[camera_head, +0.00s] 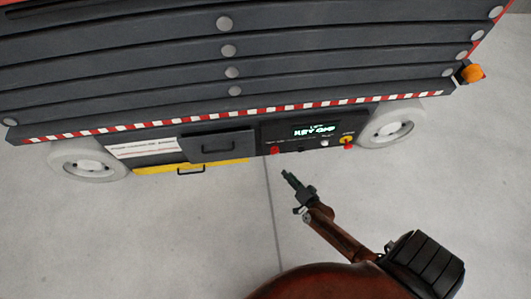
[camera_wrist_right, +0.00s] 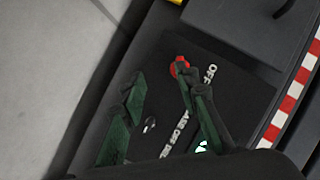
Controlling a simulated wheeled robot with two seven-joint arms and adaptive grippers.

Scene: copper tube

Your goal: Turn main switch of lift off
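The lift's control panel (camera_head: 300,137) is on the lower side of the lift, with a lit display (camera_head: 314,130) that appears to read KEY OFF. A small red switch (camera_head: 275,150) is at the panel's left end. The right wrist view shows this red switch (camera_wrist_right: 179,66) beside a white OFF label (camera_wrist_right: 211,75). My right gripper (camera_head: 288,176) is in front of and below the panel. In the wrist view its green fingers (camera_wrist_right: 166,88) are apart and empty, with the red switch just beyond the right fingertip. Contact cannot be told. My left gripper is not in view.
A yellow emergency-stop-like part (camera_head: 346,140) is at the panel's right end. A grey drawer box (camera_head: 218,147) stands out left of the panel. White wheels (camera_head: 88,165) flank the lift's base. The grey floor (camera_head: 150,240) in front is clear.

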